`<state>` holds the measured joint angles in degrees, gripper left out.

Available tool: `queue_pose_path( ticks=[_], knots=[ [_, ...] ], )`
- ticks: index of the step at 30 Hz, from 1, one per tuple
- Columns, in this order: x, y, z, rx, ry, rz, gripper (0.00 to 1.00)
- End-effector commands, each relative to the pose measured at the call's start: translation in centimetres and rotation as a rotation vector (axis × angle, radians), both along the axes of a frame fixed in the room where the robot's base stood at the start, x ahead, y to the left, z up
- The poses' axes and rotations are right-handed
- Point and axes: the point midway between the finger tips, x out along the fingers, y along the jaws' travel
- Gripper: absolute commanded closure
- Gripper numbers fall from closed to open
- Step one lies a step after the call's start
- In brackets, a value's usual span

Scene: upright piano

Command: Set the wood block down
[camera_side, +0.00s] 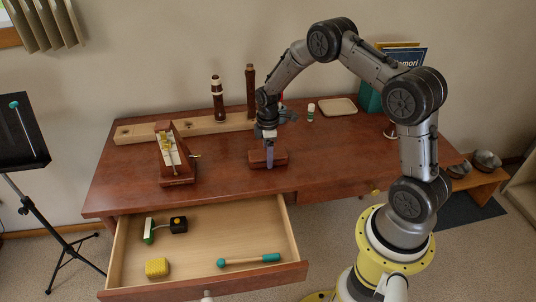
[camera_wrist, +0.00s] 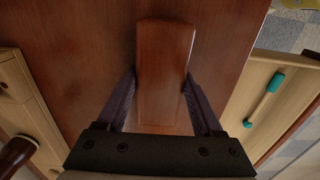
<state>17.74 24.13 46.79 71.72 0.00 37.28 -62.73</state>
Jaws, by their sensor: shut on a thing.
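The wood block (camera_wrist: 165,70) is a reddish-brown, smooth, oblong piece. In the wrist view it lies lengthwise between the two fingers of my gripper (camera_wrist: 160,98), which is shut on its sides. In the side view my gripper (camera_side: 269,160) points down over the desk, and the wood block (camera_side: 281,158) shows on both sides of the finger. The block is level and at or very close to the desk top (camera_side: 225,176). I cannot tell whether it touches.
A metronome (camera_side: 172,158) stands left of the block. Behind is a pale wooden rail (camera_side: 142,131) with dark upright pieces. The open drawer (camera_side: 200,237) in front holds a teal-ended mallet (camera_side: 248,260) and small items. The desk between block and metronome is clear.

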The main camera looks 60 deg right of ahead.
Motion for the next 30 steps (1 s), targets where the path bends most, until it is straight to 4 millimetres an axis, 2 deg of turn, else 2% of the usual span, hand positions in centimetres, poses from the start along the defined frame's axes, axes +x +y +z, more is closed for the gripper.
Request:
queue_pose_path(
  ticks=[5,6,10,11,22,26,30],
  knots=[
    [0.0,0.0,-0.2,0.001,0.001,0.000,0.96],
    [0.0,0.0,-0.3,0.000,0.001,0.000,0.28],
    [0.0,0.0,-0.3,0.001,0.001,0.000,0.05],
    [0.0,0.0,-0.3,0.001,0.001,0.000,0.02],
    [0.0,0.0,0.3,0.000,-0.001,0.000,0.02],
    [0.1,0.0,2.1,-0.001,-0.004,0.000,0.02],
    [0.1,0.0,4.9,-0.001,-0.004,0.000,0.02]
  ],
)
